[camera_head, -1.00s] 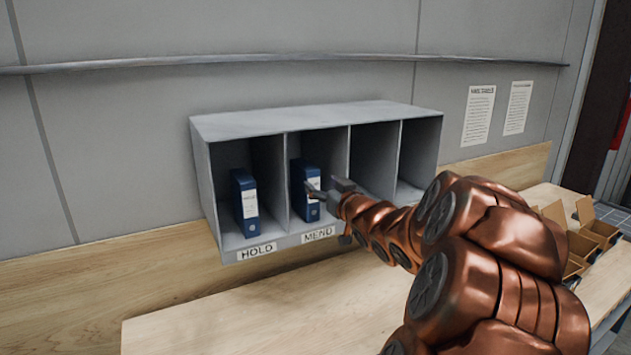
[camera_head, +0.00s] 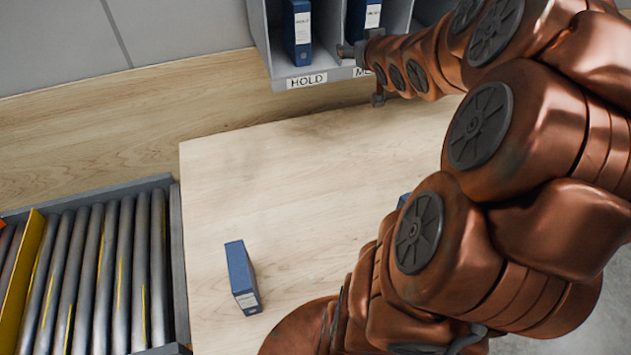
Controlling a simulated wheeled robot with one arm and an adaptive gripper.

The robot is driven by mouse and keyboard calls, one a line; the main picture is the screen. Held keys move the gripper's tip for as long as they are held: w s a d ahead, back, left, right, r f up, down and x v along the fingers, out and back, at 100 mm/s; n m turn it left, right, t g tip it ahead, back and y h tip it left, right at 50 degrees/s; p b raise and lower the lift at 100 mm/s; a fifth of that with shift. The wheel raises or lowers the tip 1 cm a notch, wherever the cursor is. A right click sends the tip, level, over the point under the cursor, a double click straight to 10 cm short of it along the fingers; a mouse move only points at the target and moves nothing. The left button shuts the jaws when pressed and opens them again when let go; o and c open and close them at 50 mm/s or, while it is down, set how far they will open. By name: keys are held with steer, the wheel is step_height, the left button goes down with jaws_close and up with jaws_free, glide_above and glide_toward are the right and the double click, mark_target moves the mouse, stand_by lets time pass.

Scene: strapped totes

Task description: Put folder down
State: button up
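A blue folder (camera_head: 364,18) stands upright in the compartment labelled MEND, its top cut off by the picture edge. My gripper (camera_head: 358,48) is at the front of that compartment, just below and beside this folder. Its fingers look spread apart with nothing between them, though my own arm hides part of them. Another blue folder (camera_head: 298,30) stands upright in the HOLD compartment to the left. The grey shelf unit (camera_head: 262,40) shows only its lower part.
A blue folder (camera_head: 243,278) stands on the wooden table (camera_head: 300,190). A blue bit (camera_head: 404,199) shows behind my arm. A roller conveyor (camera_head: 100,270) with a yellow strip (camera_head: 22,275) lies at the left. The table's middle is clear.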

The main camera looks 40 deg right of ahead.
steer(key=s+a+f+g+y, duration=0.1)
steer(key=s+a+f+g, duration=0.25)
steer(key=a+f, duration=0.5)
steer(key=s+a+f+n+g+y, duration=0.2)
steer(key=s+a+g, duration=0.3)
steer(key=s+a, duration=0.7)
steer(key=s+a+f+n+g+y, duration=0.2)
steer(key=s+a+g, duration=0.4)
steer(key=s+a, duration=0.7)
steer(key=shift+s+a+f+y, duration=0.25)
steer(key=shift+a+y, duration=0.05)
